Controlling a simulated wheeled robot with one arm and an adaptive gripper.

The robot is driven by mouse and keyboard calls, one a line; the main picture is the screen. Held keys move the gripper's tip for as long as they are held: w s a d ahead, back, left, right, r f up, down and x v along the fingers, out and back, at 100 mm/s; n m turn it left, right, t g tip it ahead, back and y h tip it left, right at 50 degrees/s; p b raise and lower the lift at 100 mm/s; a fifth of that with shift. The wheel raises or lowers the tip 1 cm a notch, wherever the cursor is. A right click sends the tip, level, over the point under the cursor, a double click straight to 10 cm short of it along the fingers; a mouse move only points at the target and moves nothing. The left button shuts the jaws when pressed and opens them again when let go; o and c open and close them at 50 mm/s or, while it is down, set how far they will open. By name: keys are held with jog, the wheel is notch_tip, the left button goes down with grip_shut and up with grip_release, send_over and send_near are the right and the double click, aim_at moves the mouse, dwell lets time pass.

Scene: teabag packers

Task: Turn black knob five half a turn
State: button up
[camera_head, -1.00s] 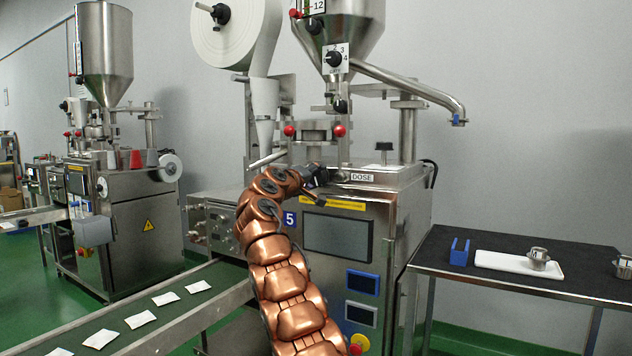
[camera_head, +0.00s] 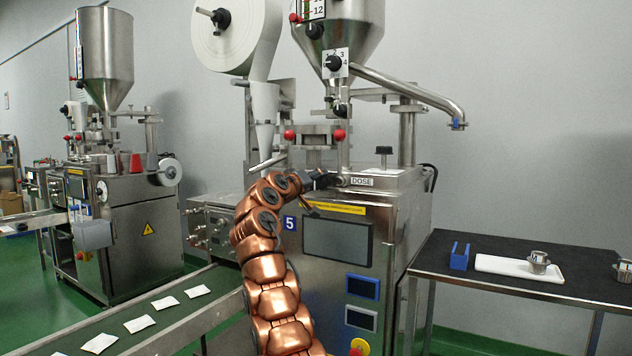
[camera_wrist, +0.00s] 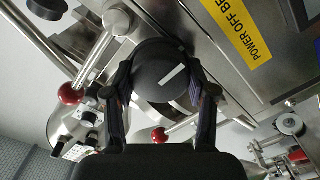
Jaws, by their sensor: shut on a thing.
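A round black knob (camera_wrist: 150,72) with a white pointer line fills the middle of the wrist view. The line slants from the knob's middle up to the right. My gripper (camera_wrist: 162,82) is shut on this knob, one dark finger at each side. In the head view my gripper (camera_head: 318,180) is at the top front of the machine marked 5 (camera_head: 290,223), just left of the DOSE label (camera_head: 361,181). The knob itself cannot be made out there behind the gripper.
Two red ball handles (camera_head: 289,135) stand above my gripper. A yellow warning strip (camera_head: 332,207) and a screen (camera_head: 337,240) lie below it. A conveyor (camera_head: 160,322) with teabags runs at lower left. A dark table (camera_head: 500,283) stands at right.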

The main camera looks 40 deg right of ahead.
jog(key=shift+w+a+f, duration=0.1)
jog(key=shift+w+a, duration=0.05)
jog(key=shift+w, duration=0.05)
jog(key=o, duration=0.9)
jog(key=shift+o, duration=1.3)
jog(key=shift+s, duration=0.1)
jog(key=v, duration=1.1)
jog(key=shift+s+a, duration=0.15)
jog(key=shift+a, duration=0.25)
